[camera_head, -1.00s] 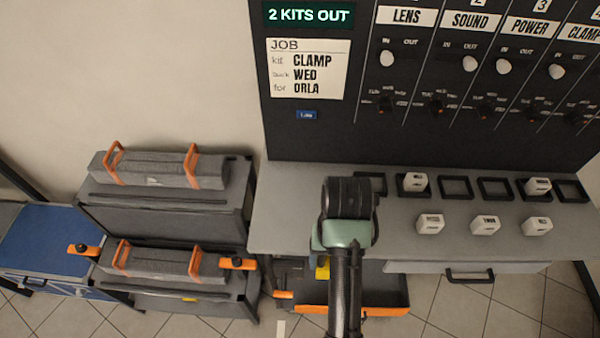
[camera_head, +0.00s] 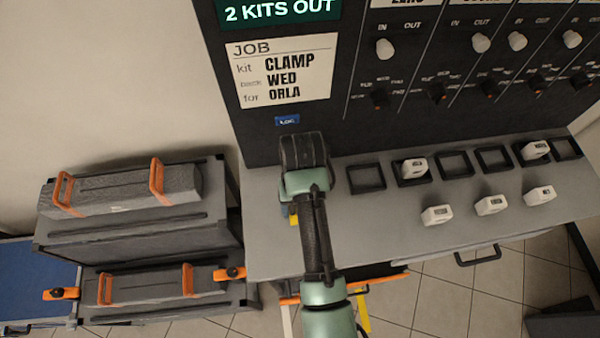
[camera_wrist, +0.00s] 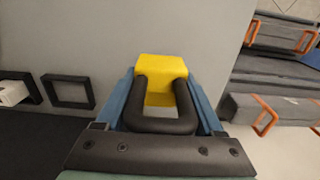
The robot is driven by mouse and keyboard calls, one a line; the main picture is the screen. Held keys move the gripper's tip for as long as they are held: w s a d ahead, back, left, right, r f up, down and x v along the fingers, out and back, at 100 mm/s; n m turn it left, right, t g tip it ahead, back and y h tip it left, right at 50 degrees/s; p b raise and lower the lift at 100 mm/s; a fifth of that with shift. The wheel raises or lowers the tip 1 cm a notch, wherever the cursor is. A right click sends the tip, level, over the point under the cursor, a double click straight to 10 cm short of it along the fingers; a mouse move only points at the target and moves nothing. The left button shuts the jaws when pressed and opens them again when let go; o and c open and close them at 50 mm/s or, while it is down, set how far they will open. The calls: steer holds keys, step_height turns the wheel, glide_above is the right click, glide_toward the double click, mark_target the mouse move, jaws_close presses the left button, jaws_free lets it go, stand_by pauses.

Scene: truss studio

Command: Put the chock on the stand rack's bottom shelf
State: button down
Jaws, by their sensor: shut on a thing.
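The chock (camera_wrist: 160,68) is a yellow block with a dark U-shaped handle in the wrist view. My gripper (camera_wrist: 163,95) is shut on it, with a blue finger on each side. In the head view only a small yellow piece of the chock (camera_head: 294,219) shows under my wrist, over the left end of the grey counter. The stand rack (camera_head: 140,243) looks to be the two-tier grey rack at the left. Its upper tier bears a grey bundle (camera_head: 115,190) with orange handles. Its bottom shelf (camera_head: 160,311) bears a similar bundle (camera_head: 145,283), with little bare surface showing.
The grey counter (camera_head: 385,240) holds square black frames (camera_head: 366,178) and several white blocks (camera_head: 437,215). A dark panel (camera_head: 350,110) with knobs stands behind it. Orange clamps (camera_head: 229,273) flank the lower bundle. A blue-topped cabinet (camera_head: 35,280) is at the far left.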

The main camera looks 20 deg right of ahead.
steer(key=shift+w+f+p, duration=0.15)
steer(key=shift+f+p, duration=0.25)
steer(key=shift+f, duration=2.1)
steer(key=shift+f, duration=0.1)
steer(key=shift+c, duration=2.2)
jaws_free()
steer(key=shift+f, duration=0.1)
steer(key=o, duration=0.4)
steer(key=shift+o, duration=0.2)
